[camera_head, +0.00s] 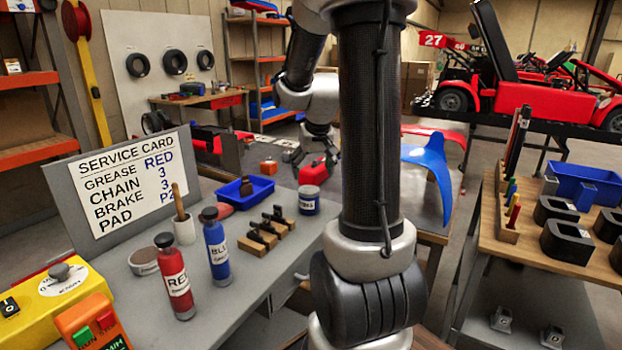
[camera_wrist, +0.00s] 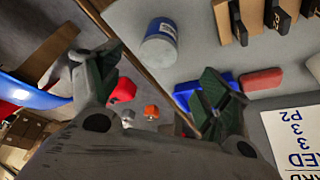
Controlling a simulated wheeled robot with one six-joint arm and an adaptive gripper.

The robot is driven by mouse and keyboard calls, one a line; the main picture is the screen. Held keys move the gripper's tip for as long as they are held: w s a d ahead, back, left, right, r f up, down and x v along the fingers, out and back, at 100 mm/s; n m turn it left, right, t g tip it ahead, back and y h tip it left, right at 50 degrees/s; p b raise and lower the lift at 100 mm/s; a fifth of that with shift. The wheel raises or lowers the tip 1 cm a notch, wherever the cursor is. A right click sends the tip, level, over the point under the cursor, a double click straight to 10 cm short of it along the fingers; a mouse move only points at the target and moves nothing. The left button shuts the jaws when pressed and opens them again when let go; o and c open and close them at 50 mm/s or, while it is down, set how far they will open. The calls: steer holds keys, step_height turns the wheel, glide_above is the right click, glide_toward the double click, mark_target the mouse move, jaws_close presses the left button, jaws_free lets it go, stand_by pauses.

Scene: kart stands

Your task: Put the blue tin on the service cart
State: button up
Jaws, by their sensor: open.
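The blue tin (camera_head: 309,200) is a short round tin with a grey lid and a dark blue label. It stands on the grey bench near its right edge, beside the wooden block with black pieces. In the wrist view the tin (camera_wrist: 160,45) shows beyond my fingertips, apart from them. My gripper (camera_head: 310,152) is open and empty, above and behind the tin in the head view. Its two spread fingers (camera_wrist: 155,85) show in the wrist view. I cannot tell for sure which surface is the service cart; a wood-topped stand (camera_head: 490,232) is at the right.
The grey bench (camera_head: 235,300) holds a red bottle (camera_head: 173,278), a blue bottle (camera_head: 216,250), a blue tray (camera_head: 244,190) and a service card (camera_head: 128,185). The right stand carries a blue bin (camera_head: 590,183) and several black blocks. A blue curved panel (camera_head: 432,168) lies behind my arm.

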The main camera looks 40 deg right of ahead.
steer(key=s+a+r+n+y, duration=0.1)
steer(key=s+a+r, duration=0.3)
steer(key=s+a, duration=0.5)
steer(key=s+a+r+n+y, duration=0.1)
steer(key=s+a+r+n, duration=0.3)
steer(key=s+a, duration=0.4)
steer(key=s, duration=0.3)
steer(key=shift+a+r, duration=0.3)
steer(key=shift+a, duration=0.05)
